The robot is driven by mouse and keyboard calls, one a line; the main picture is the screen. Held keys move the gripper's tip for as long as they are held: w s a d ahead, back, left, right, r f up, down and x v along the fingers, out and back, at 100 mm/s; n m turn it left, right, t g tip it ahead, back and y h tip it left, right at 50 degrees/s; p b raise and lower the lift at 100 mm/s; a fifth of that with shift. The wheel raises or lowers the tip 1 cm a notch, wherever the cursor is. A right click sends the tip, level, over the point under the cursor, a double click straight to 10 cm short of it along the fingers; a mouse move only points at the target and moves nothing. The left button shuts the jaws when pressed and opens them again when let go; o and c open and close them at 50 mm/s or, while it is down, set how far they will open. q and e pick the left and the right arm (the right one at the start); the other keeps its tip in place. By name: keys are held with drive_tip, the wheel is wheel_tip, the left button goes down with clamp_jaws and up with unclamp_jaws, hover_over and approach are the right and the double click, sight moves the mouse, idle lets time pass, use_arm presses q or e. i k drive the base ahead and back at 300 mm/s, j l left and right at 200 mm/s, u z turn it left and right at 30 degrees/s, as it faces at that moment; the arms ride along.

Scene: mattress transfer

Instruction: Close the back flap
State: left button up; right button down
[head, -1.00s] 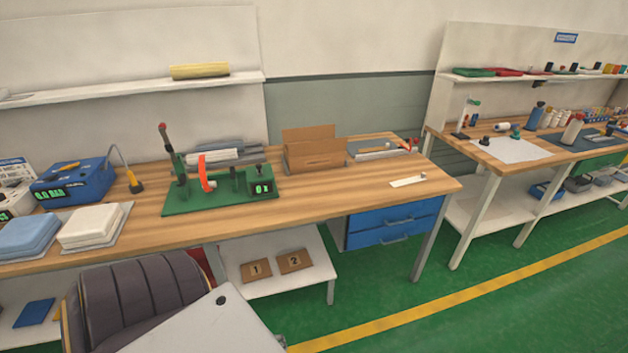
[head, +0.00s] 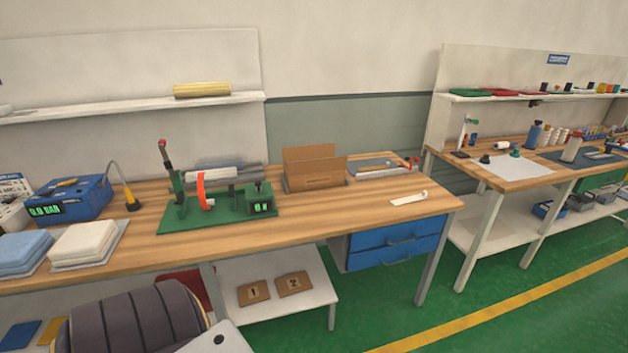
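A brown cardboard box (head: 316,177) stands on the wooden workbench (head: 350,212), right of the green press. Its back flap (head: 309,153) stands upright along the far side. The front face shows a small dark slot. The inside of the box is mostly hidden from this angle. Neither my left nor my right gripper is in the head view.
A green press (head: 218,211) with a red band stands left of the box. A tray with a grey sheet (head: 378,167) lies to its right, and a white strip (head: 409,199) lies near the right end.

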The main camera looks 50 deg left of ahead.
sight(317, 151)
drive_tip(key=i+j+u, duration=1.1)
drive_tip(key=i, duration=0.2)
drive_tip(key=i+u, duration=0.4)
drive_tip(key=i+j, duration=0.05)
drive_tip(key=i, duration=0.05)
